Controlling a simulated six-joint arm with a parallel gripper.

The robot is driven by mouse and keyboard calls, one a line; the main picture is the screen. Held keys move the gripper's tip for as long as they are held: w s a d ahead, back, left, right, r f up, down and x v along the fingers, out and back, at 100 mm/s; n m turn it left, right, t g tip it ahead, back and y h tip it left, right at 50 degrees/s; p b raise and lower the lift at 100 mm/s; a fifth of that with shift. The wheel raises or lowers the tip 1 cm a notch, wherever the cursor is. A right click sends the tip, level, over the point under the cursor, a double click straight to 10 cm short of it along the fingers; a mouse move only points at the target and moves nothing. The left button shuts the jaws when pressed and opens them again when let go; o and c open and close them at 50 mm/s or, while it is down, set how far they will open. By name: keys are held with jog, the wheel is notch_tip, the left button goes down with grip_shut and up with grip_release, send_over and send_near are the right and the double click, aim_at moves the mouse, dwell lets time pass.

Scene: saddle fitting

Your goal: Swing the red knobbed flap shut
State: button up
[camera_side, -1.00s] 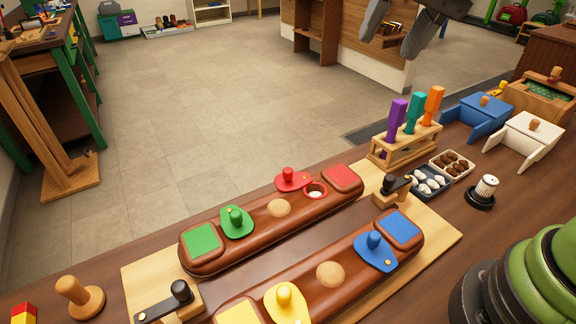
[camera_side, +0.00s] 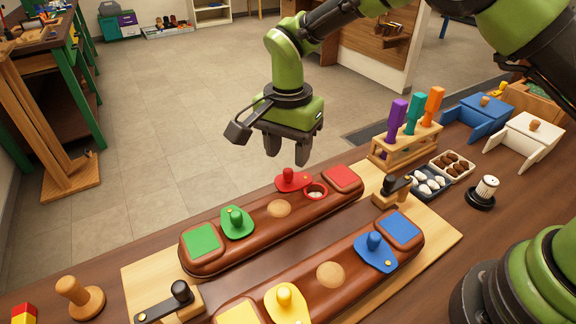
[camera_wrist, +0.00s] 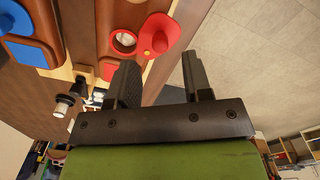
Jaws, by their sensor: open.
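The red flap (camera_side: 293,180) with its upright red knob sits on the far brown leather piece, swung aside. Beside it a red-rimmed round opening (camera_side: 316,192) lies uncovered, with something whitish inside. In the wrist view the red flap (camera_wrist: 160,35) and the red-rimmed opening (camera_wrist: 124,41) are side by side, apart from the fingers. My gripper (camera_side: 287,158) is open and empty, pointing down above and behind the red flap. It also shows in the wrist view (camera_wrist: 160,82), its two fingers spread with nothing between them.
The green flap (camera_side: 236,222), blue flap (camera_side: 375,252) and yellow flap (camera_side: 286,304) sit on the leather pieces. A rack (camera_side: 405,145) of colored-handled tools stands right of my gripper. A black-handled clamp (camera_side: 393,190) stands at the board's right end.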

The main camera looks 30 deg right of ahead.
aim_at(288, 170)
jog(key=shift+f, duration=2.15)
grip_shut()
